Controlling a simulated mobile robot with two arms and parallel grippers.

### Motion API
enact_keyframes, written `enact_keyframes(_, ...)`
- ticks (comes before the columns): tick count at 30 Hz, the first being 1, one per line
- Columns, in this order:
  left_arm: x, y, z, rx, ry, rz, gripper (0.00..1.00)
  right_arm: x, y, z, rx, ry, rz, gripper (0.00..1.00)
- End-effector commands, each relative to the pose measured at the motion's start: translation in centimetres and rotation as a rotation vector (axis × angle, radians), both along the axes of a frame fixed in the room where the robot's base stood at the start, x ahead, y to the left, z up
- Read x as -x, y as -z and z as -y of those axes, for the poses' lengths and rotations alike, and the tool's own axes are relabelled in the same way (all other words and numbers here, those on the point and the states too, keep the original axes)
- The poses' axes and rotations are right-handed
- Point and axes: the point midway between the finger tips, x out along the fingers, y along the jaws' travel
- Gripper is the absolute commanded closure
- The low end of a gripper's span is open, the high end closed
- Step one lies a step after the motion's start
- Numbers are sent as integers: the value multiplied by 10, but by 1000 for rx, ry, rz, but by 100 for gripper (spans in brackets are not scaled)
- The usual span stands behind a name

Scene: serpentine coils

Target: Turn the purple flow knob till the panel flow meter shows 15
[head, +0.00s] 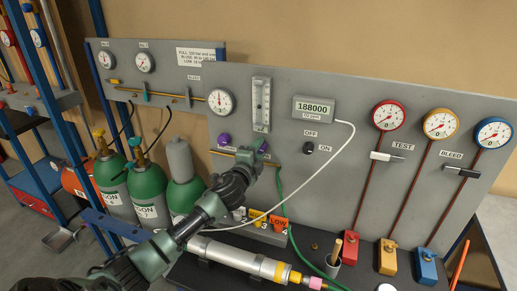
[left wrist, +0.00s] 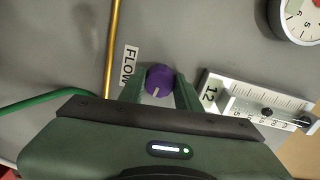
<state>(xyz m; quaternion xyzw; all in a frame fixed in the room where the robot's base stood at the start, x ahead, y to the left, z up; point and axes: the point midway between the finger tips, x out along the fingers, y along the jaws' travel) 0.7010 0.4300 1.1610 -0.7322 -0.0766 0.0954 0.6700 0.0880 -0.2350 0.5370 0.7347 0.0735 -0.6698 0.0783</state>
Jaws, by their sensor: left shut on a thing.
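The purple flow knob (left wrist: 159,78) sits between the two fingers of my left gripper (left wrist: 160,92) in the left wrist view, beside a FLOW label (left wrist: 129,66). A white line marks the knob's face. In the head view, my left gripper (head: 251,160) is at the panel, and the knob (head: 263,147) shows just past it. The flow meter (head: 261,105) is an upright scale tube above the knob. In the left wrist view the meter (left wrist: 255,104) lies sideways, with a dark float in its tube; its exact reading is too small to tell. My right gripper is out of view.
Another purple knob (head: 224,139) is to the left on the panel (head: 350,190). A green hose (head: 281,190) and white cable (head: 335,160) hang near my arm. Gas cylinders (head: 148,190) stand left.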

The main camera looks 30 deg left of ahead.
Motion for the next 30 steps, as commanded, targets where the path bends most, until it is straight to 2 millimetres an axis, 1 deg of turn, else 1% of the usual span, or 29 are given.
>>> enact_keyframes(6,0,1,0,-161,0,-41,100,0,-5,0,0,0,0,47)
enact_keyframes(15,0,1,0,-297,-1,-75,100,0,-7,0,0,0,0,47)
enact_keyframes(22,0,2,0,-334,1,-85,100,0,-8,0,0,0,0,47)
enact_keyframes(30,0,3,1,-338,1,-86,100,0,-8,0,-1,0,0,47)
